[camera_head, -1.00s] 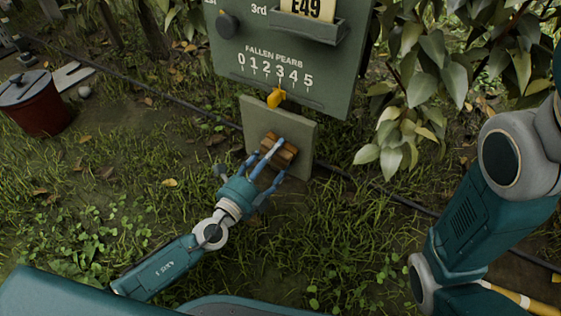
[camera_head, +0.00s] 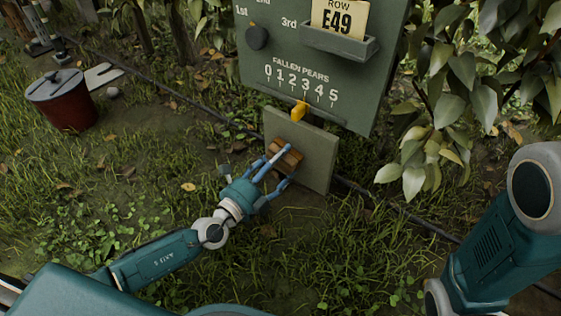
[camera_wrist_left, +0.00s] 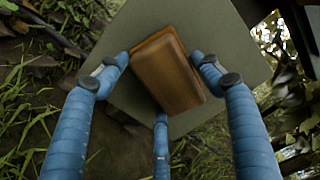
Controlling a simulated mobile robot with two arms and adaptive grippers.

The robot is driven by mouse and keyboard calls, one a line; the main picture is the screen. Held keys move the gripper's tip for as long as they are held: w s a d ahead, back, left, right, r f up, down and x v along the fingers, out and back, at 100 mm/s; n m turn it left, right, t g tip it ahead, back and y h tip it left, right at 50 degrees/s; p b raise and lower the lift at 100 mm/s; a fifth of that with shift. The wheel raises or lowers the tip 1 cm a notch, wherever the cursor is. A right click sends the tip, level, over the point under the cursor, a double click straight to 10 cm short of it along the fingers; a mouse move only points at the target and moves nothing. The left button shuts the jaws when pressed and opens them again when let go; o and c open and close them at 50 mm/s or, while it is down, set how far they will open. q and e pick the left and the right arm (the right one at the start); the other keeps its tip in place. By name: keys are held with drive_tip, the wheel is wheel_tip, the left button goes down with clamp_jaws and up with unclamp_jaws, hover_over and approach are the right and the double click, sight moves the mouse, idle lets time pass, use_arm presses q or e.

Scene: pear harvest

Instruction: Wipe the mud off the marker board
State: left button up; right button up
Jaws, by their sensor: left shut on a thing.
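The green board (camera_head: 345,75) stands upright with "FALLEN PEARS", a 0 to 5 scale and a yellow slider (camera_head: 299,111). Below it is a plain grey-green panel (camera_head: 316,160); I cannot tell which of the two is the marker board. No clear mud shows on the panel's visible part. My left gripper (camera_head: 276,166) is shut on a brown wooden block (camera_head: 290,152) in front of the panel. In the left wrist view the fingers surround the block (camera_wrist_left: 168,70), with the panel (camera_wrist_left: 225,38) behind it. The block's far face is hidden, so contact is unclear. My right gripper is out of view.
A red lidded bucket (camera_head: 62,100) stands on the grass at the left. A dark hose (camera_head: 390,208) runs along the ground past the panel. Leafy branches (camera_head: 440,110) hang at the right. A card holder (camera_head: 340,42) juts from the board. Open grass lies left of my arm.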

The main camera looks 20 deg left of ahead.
use_arm(q)
drive_tip(key=shift+v, duration=2.95)
drive_tip(key=shift+v, duration=1.5)
drive_tip(key=shift+r, duration=0.1)
